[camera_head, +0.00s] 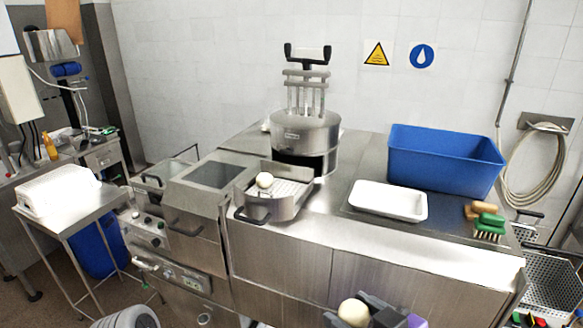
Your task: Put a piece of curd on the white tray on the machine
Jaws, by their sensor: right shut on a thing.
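The white tray (405,202) lies flat and empty on the right part of the steel machine top. My right gripper (357,308) is at the bottom edge of the head view, in front of the machine and nearer to me than the tray. It is shut on a round, cream-white piece of curd (351,313), partly cut off by the frame edge.
A blue bin (446,166) stands behind and right of the tray. Brushes (489,228) lie to the tray's right. A steel pot with a handled press (306,133) stands behind the pan. White perforated baskets (56,190) rest on a side table at left. The front machine ledge is clear.

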